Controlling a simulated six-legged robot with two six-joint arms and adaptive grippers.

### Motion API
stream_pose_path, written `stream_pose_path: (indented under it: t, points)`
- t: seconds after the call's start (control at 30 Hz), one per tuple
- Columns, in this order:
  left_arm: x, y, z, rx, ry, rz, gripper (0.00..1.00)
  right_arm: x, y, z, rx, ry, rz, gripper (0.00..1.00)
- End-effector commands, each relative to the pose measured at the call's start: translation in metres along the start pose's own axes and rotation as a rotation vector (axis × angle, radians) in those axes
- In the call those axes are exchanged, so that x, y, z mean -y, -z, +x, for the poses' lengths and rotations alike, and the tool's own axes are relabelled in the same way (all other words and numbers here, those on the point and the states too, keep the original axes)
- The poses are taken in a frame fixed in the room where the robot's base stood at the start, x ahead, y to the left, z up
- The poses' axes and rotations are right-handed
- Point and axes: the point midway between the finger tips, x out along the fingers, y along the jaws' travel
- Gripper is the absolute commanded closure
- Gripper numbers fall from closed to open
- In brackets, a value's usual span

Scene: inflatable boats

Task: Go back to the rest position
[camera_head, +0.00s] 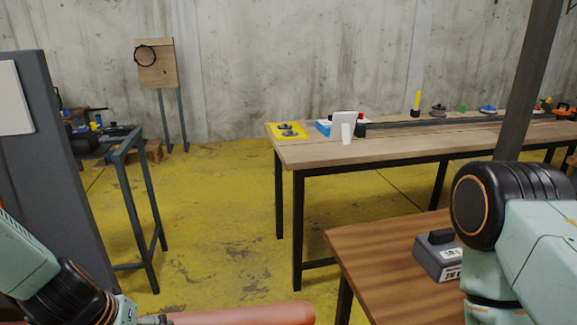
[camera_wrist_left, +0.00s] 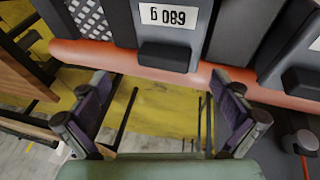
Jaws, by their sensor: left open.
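My left arm enters the head view at the lower left, and my left gripper (camera_head: 150,320) is mostly cut off by the bottom edge. In the left wrist view my left gripper (camera_wrist_left: 160,88) is open, its two dark pads wide apart with nothing between them. Beyond the pads lie an orange-red tube (camera_wrist_left: 190,72) and a grey block with a white label (camera_wrist_left: 170,25), its writing upside down. The tube also shows at the bottom of the head view (camera_head: 245,315). My right arm shows at the right of the head view; its gripper is out of frame.
A brown wooden table (camera_head: 375,255) carries a grey labelled box (camera_head: 437,258) beside my right arm. A long workbench (camera_head: 300,153) with several small items stands behind. A dark grey panel (camera_head: 60,150) stands at left. The yellow floor (camera_head: 215,220) between is clear.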

Motion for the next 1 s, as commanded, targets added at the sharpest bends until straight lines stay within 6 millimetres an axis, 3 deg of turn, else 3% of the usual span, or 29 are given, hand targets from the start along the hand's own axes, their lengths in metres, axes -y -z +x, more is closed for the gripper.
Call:
stream_pose_path:
  t: [0.47, 1.0]
  points:
    - [0.000, 0.001, -0.004, -0.003, 0.000, -0.002, 0.00, 0.000, 0.000, 0.000, 0.000, 0.000, 0.000, 0.60]
    - [0.000, 0.001, -0.027, -0.004, -0.002, -0.003, 0.00, 0.000, 0.000, 0.000, 0.000, 0.000, 0.000, 0.60]
